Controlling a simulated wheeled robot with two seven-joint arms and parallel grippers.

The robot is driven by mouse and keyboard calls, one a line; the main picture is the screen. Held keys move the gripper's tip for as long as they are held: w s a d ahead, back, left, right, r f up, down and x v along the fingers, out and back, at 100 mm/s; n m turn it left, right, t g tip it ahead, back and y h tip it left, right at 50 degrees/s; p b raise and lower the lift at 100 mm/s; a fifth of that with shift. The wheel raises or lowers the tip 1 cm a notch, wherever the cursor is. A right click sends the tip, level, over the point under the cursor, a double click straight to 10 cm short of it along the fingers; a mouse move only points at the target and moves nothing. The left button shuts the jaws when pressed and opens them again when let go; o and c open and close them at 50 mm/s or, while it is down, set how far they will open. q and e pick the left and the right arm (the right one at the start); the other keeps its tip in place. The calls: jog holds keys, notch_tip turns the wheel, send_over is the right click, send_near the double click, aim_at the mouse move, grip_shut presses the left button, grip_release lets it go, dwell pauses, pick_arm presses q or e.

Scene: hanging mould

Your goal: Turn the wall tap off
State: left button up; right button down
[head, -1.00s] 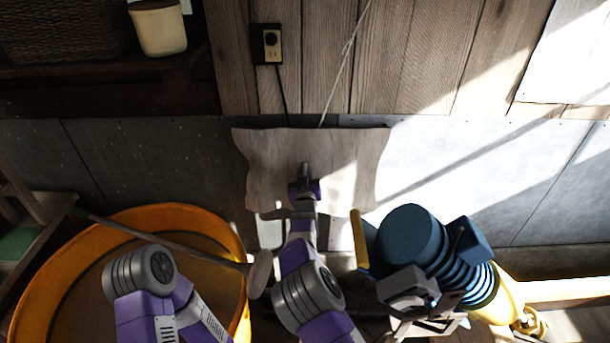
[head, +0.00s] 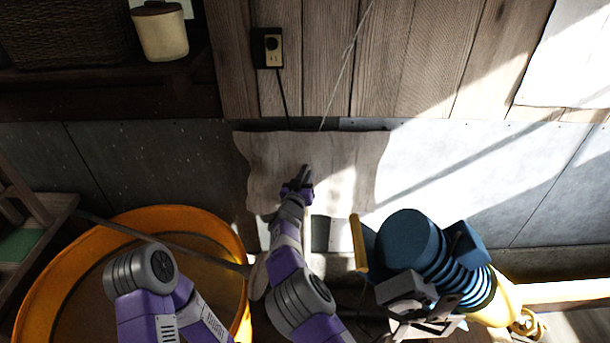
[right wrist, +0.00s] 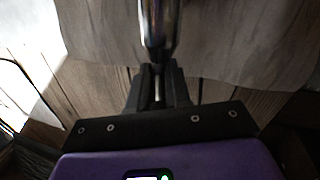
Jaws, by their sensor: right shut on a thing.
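In the right wrist view a shiny chrome bar (right wrist: 160,22), which looks like part of the wall tap, comes down from the top edge to my right gripper (right wrist: 157,72). The dark fingers are shut on its lower end. In the head view my right gripper (head: 304,175) is in front of a pale, wavy-edged sheet (head: 348,160) on the wall. The tap is too small and covered there to make out its handle position. My left gripper is out of view; only my left arm's links show at the lower left.
A large orange tub (head: 65,265) stands at the lower left. A blue and yellow machine (head: 410,240) stands close to the right of my right arm. A socket (head: 268,47) is on the planks above the sheet. A shelf holds a cream pot (head: 160,32).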

jog(key=shift+m+g+h, duration=0.4)
jog(key=shift+m+h, duration=0.3)
jog(key=shift+h, duration=0.4)
jog(key=shift+m+g+h+b, duration=0.4)
jog(key=shift+m+h+b, duration=0.2)
jog(key=shift+h, duration=0.2)
jog(key=shift+r+h, duration=0.1)
jog(key=shift+h, duration=0.3)
jog(key=c, duration=1.1)
grip_release()
jog(key=shift+a, duration=0.15)
jog(key=v, duration=0.7)
jog(key=shift+s, duration=0.25)
